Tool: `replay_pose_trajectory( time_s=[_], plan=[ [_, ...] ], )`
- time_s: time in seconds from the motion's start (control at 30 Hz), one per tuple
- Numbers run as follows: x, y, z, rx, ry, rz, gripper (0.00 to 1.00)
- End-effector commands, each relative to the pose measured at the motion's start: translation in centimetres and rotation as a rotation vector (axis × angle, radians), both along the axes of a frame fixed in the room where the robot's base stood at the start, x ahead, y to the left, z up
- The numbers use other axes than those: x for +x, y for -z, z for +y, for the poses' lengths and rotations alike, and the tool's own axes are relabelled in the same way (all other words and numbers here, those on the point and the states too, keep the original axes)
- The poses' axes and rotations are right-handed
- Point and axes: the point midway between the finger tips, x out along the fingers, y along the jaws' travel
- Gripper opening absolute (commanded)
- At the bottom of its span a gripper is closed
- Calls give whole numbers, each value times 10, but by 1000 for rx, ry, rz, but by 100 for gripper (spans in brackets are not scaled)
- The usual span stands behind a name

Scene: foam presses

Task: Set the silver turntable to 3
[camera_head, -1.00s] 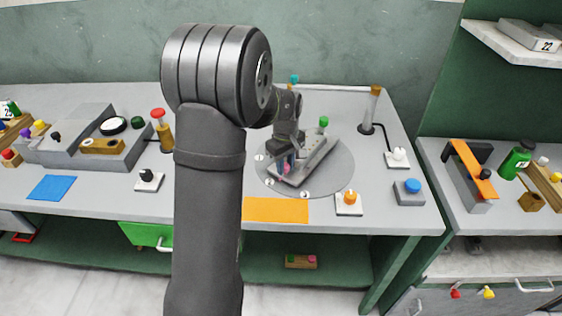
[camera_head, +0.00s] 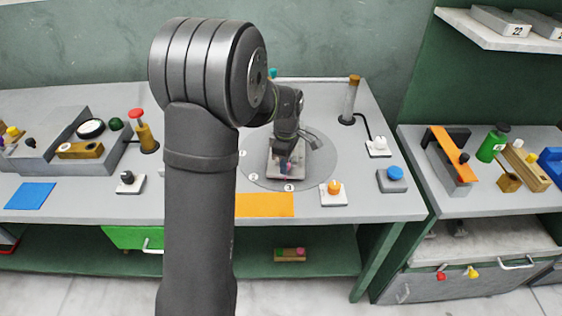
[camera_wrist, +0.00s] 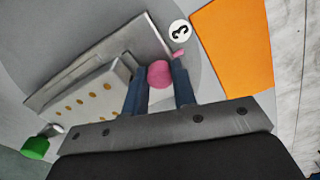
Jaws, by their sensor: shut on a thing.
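The silver turntable (camera_head: 325,165) is a flat grey disc on the bench with white number labels at its near and left edge. Label 3 (camera_head: 288,187) is nearest me and label 2 (camera_head: 254,177) lies left of it. A grey plate with a block sits on the disc. My gripper (camera_head: 286,168) is over the plate's near end, its fingers shut on a pink knob (camera_wrist: 160,74). A small pink mark (camera_wrist: 180,53) at the plate's edge is close to the 3 label (camera_wrist: 179,31) in the wrist view. A green knob (camera_wrist: 35,147) is at the other end.
An orange mat (camera_head: 264,205) lies at the bench's front edge. An orange-knobbed switch (camera_head: 333,191) and a blue button (camera_head: 395,174) stand to the right. A post (camera_head: 350,100) stands behind right. A black-knobbed switch (camera_head: 127,178) is at left.

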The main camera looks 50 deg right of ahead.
Motion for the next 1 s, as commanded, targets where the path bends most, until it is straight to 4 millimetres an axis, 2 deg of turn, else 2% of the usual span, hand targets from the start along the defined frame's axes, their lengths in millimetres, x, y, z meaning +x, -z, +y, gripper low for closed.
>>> replay_pose_trajectory(
  time_s=[0.4,0.9,0.93,0.97,1.0],
  plan=[
    [-8,0,-7,-1,-88,0,0],
    [-9,0,-9,-3,-98,1,0],
    [-9,0,-9,-3,-98,1,26],
    [-9,0,-9,-3,-98,1,32],
    [-9,0,-9,-3,-97,1,34]
  ],
)
